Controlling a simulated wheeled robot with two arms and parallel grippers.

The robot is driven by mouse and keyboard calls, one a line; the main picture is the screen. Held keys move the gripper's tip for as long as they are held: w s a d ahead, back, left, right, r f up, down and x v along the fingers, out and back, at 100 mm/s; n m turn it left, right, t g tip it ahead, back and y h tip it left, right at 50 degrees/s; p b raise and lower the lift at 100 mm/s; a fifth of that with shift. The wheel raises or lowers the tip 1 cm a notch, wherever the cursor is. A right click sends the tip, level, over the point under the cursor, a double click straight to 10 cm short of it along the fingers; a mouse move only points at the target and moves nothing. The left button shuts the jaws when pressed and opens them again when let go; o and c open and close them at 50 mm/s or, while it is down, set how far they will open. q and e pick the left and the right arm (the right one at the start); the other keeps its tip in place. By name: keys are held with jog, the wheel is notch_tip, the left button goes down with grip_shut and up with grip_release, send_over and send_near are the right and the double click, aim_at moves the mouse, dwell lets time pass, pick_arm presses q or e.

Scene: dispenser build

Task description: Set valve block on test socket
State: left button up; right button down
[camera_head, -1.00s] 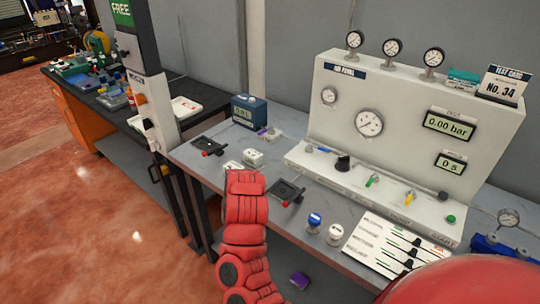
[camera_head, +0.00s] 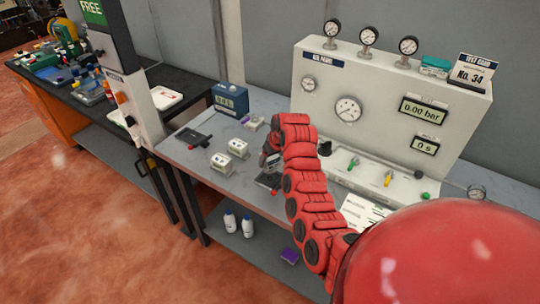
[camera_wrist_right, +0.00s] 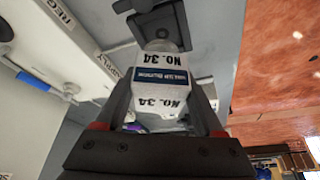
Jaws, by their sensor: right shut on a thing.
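A white valve block (camera_wrist_right: 160,101) with a blue band and "NO. 34" labels sits between the fingers of my right gripper (camera_wrist_right: 165,115) in the right wrist view. My right gripper (camera_head: 270,160) is shut on it above the bench, over or just behind the black test socket (camera_head: 268,181) in the head view. The socket also shows in the wrist view (camera_wrist_right: 158,22), beyond the far end of the block. I cannot tell whether block and socket touch. The held block is mostly hidden by my gripper in the head view. My left gripper is out of view.
Two white blocks (camera_head: 222,163) stand left of my gripper on the grey bench. A second black fixture (camera_head: 190,138) and a blue display box (camera_head: 230,97) lie beyond. The gauge panel (camera_head: 380,90) rises behind my arm. Bottles (camera_head: 247,226) stand on the lower shelf.

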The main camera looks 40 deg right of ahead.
aim_at(271, 169)
jog(key=shift+f, duration=1.85)
jog(key=shift+s+b, duration=0.1)
jog(key=shift+b, duration=0.3)
jog(key=shift+b, duration=0.4)
jog(key=shift+f+b, duration=0.35)
jog(key=shift+f, duration=0.25)
jog(key=shift+c, duration=1.4)
grip_release()
